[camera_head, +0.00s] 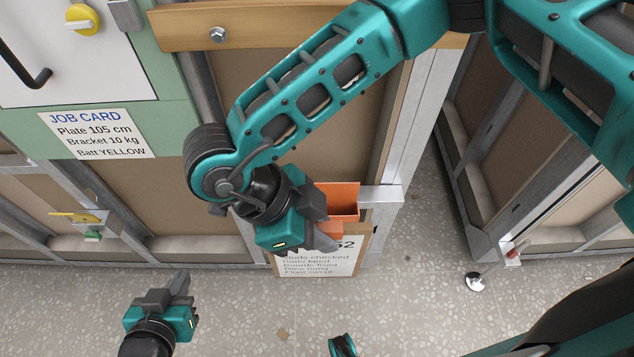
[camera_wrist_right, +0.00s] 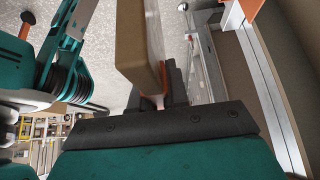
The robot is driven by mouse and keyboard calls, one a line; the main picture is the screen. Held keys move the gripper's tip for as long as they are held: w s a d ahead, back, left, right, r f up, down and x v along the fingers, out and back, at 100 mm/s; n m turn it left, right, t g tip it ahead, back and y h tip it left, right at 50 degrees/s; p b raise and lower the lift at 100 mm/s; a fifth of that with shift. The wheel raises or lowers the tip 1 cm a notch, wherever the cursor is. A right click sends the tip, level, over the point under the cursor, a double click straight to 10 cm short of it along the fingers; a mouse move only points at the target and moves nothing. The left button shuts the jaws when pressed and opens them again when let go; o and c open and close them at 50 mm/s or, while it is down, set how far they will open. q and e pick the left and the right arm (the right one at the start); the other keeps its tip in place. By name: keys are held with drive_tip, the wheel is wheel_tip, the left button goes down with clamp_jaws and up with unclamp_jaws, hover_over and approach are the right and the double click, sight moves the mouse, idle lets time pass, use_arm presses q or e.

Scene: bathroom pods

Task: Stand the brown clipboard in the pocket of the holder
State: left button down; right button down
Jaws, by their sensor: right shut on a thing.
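The brown clipboard (camera_head: 363,254) carries a white sheet with printed lines and shows below and in front of the orange holder (camera_head: 343,197). The holder is an open-topped pocket fixed on a metal bar by the stud frame. My right gripper (camera_head: 322,232) is shut on the clipboard near its upper edge and hides part of it. In the right wrist view the clipboard (camera_wrist_right: 140,45) stands edge-on between the fingers, and an orange corner of the holder (camera_wrist_right: 254,8) shows at the top right. My left gripper (camera_head: 180,288) is apart, low at the left; its finger gap is unclear.
A metal post (camera_head: 412,130) stands right of the holder. A job card (camera_head: 97,133) is on the green panel at the left. A wooden rail (camera_head: 300,25) crosses above. The speckled floor (camera_head: 420,300) is mostly clear, with a small floor stop (camera_head: 476,281).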

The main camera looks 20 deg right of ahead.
drive_tip(key=w+d, duration=0.4)
drive_tip(key=w, duration=0.9)
use_arm(q)
drive_tip(key=shift+f, duration=0.25)
use_arm(e)
wheel_tip(320, 180, down, 7)
drive_tip(key=w, duration=0.1)
drive_tip(key=shift+w, duration=0.2)
drive_tip(key=shift+f+b, duration=0.15)
drive_tip(key=shift+b, duration=0.25)
use_arm(q)
drive_tip(key=shift+f, duration=0.1)
use_arm(e)
drive_tip(key=c, duration=1.1)
unclamp_jaws()
use_arm(q)
drive_tip(key=shift+d, duration=0.1)
